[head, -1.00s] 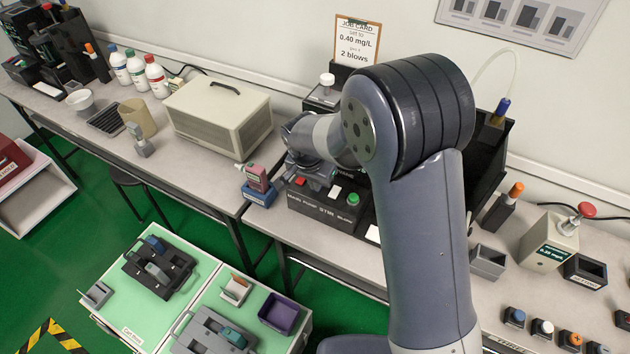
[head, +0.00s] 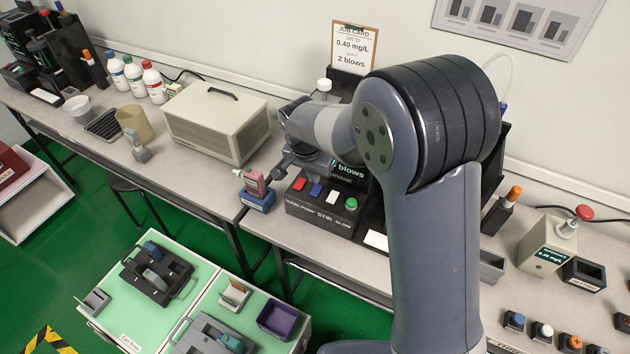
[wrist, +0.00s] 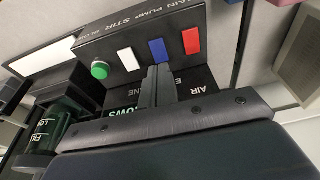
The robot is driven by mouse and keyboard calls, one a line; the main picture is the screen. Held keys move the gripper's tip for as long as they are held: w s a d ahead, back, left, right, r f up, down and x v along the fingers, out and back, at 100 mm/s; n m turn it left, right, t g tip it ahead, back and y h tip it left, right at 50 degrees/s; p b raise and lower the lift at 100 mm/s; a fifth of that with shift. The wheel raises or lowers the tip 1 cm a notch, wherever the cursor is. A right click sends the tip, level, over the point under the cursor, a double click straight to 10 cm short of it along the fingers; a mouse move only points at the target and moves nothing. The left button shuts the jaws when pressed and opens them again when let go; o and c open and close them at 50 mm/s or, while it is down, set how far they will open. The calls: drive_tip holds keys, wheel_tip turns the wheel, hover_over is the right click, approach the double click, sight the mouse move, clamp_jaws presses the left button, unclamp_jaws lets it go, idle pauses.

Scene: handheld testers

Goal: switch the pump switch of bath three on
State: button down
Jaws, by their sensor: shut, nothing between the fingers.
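A black control box (head: 320,215) stands on the bench with a red switch (head: 299,184), a blue switch (head: 316,190), a white switch (head: 334,196) and a green button (head: 351,203) in a row. Its labels read main, pump and stir; the blue one lines up with pump. Whether that switch is on is too small to tell, and no bath number is readable.
A pink handheld tester (head: 255,181) in a blue stand (head: 258,200) is close left of the box. A beige case (head: 215,125) stands behind it. A partly hidden display reading "blows" (head: 350,169) is behind the switches. My arm hides the bench to the right.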

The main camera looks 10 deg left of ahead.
drive_tip(key=v, duration=0.6)
drive_tip(key=shift+r, duration=0.4)
drive_tip(key=shift+s, duration=0.15)
